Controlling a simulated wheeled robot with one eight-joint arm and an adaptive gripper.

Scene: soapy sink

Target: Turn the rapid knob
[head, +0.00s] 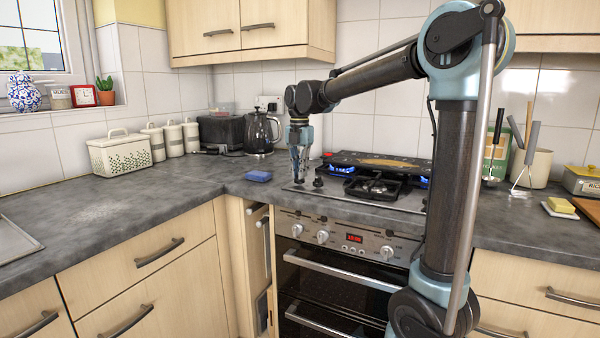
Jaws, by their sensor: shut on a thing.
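The black gas hob (408,203) is set into the worktop above the oven. Small dark control knobs (318,182) stand along its left side; their labels are too small to read, so I cannot tell which is the rapid one. My gripper (299,181) points down at the hob's front left edge, just left of the visible knobs. Its fingers are shut on a small dark hob knob, mostly hidden between them. Its turn angle cannot be seen.
Blue flames burn at a back left burner (342,169) and a right burner (423,181). A blue sponge (258,176) and kettle (262,134) stand left. Oven knobs (323,237) are below.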

